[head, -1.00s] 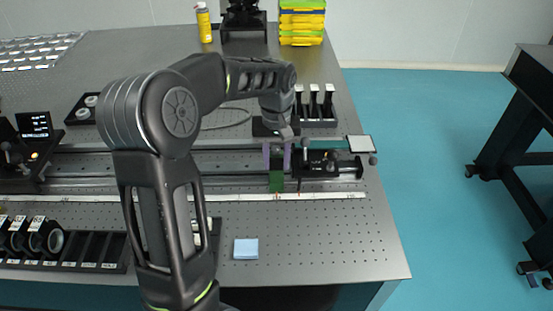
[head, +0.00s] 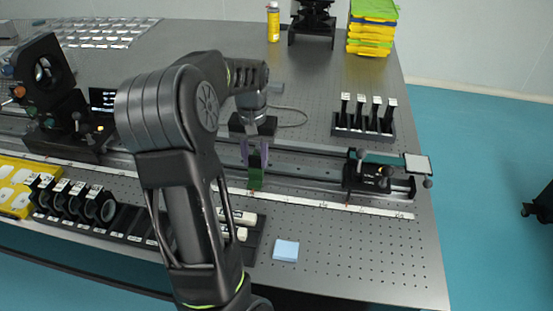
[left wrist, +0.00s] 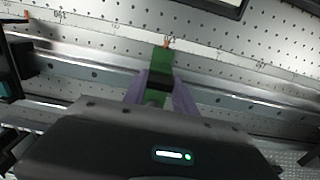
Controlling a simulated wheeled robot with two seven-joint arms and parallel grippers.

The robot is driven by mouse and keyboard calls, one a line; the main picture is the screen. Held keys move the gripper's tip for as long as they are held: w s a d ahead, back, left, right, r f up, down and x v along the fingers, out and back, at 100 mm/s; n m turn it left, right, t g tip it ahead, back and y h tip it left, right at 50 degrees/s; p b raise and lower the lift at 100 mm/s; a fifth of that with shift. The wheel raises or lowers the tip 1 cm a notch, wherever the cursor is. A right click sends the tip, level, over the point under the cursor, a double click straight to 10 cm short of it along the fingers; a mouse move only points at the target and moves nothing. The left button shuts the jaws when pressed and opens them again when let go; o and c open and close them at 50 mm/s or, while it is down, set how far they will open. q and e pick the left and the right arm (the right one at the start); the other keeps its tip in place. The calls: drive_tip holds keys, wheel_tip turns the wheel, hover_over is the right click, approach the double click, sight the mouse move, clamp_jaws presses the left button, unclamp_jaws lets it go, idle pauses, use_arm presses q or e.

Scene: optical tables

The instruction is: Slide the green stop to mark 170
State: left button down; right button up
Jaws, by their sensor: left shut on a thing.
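The green stop (head: 255,179) sits on the long rail (head: 310,177), with its lower end by the white scale strip (head: 320,203). My left gripper (head: 254,154) is shut on it, with one purple finger on each side. In the left wrist view the green stop (left wrist: 161,60) stands between the purple fingers (left wrist: 158,95), and a small orange-red tip shows at its end beside the scale (left wrist: 215,53). The scale figures are too small or blurred to read surely.
A black carriage with knobs (head: 367,174) stands on the rail's right end, well apart from the stop. A black rack of upright posts (head: 362,126) is behind. Lens holders (head: 75,200) and a blue pad (head: 286,250) lie in front. The rail between stop and carriage is clear.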

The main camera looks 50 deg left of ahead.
use_arm(q)
drive_tip(key=shift+s+a, duration=0.2)
drive_tip(key=shift+a, duration=0.1)
drive_tip(key=c, duration=1)
unclamp_jaws()
drive_tip(key=shift+r, duration=3.9)
